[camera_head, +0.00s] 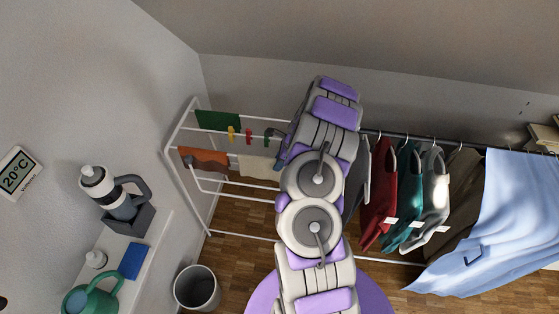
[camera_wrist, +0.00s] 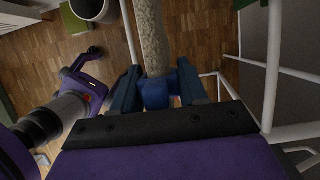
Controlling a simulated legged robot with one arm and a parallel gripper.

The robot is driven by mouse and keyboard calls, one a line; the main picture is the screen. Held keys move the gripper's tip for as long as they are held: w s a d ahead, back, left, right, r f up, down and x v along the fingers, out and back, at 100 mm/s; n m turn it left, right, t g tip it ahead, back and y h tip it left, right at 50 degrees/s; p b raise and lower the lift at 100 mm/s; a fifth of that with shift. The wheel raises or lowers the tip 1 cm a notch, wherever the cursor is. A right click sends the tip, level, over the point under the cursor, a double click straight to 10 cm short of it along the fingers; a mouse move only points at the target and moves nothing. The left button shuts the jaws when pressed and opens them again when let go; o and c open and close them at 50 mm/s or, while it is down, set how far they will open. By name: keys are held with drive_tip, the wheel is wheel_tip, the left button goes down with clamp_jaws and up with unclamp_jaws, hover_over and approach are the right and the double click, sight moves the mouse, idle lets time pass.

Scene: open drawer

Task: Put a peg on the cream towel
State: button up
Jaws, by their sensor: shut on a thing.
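The cream towel (camera_head: 257,166) hangs over a bar of the white drying rack in the head view, just left of my arm. In the wrist view the cream towel (camera_wrist: 152,38) shows nearly edge-on as a narrow strip, straight ahead of the jaws. My gripper (camera_wrist: 158,78) is shut on a blue peg (camera_wrist: 157,95). The peg's far end meets the towel's edge in the picture; I cannot tell whether it clips around the fabric. In the head view my arm hides most of the gripper and the held peg. Yellow (camera_head: 231,134), red (camera_head: 249,135) and green (camera_head: 268,136) pegs sit on a rack bar.
A green cloth (camera_head: 218,120) and an orange cloth (camera_head: 204,160) hang on the rack (camera_head: 186,115). Hanging clothes (camera_head: 379,195) and a light blue sheet (camera_head: 497,220) are at the right. A bin (camera_head: 197,289) stands on the floor at the lower left.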

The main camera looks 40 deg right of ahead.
drive_tip(key=o, duration=1.1)
drive_tip(key=shift+r, duration=0.1)
drive_tip(key=p+v, duration=0.3)
drive_tip(key=v, duration=1.4)
drive_tip(key=s+a+r+n+g+b, duration=0.1)
drive_tip(key=s+a+r+n, duration=0.1)
drive_tip(key=a+r+n, duration=0.75)
drive_tip(key=s+a+r+n+g+b, duration=0.2)
drive_tip(key=a+r+n, duration=0.15)
drive_tip(key=a, duration=1.15)
drive_tip(key=s+a+n+h, duration=0.1)
drive_tip(key=s+a+n, duration=0.2)
drive_tip(key=s+n, duration=0.2)
drive_tip(key=s+a+r+n+g+h+b, duration=0.1)
drive_tip(key=s+a+n, duration=0.3)
drive_tip(key=s, duration=0.7)
drive_tip(key=s+a+n+g+h+b, duration=0.1)
drive_tip(key=s+a+n, duration=0.2)
drive_tip(key=s, duration=0.6)
drive_tip(key=n, duration=0.2)
drive_tip(key=shift+a+r+n, duration=0.35)
drive_tip(key=shift+a+n, duration=0.05)
drive_tip(key=shift+w, duration=0.1)
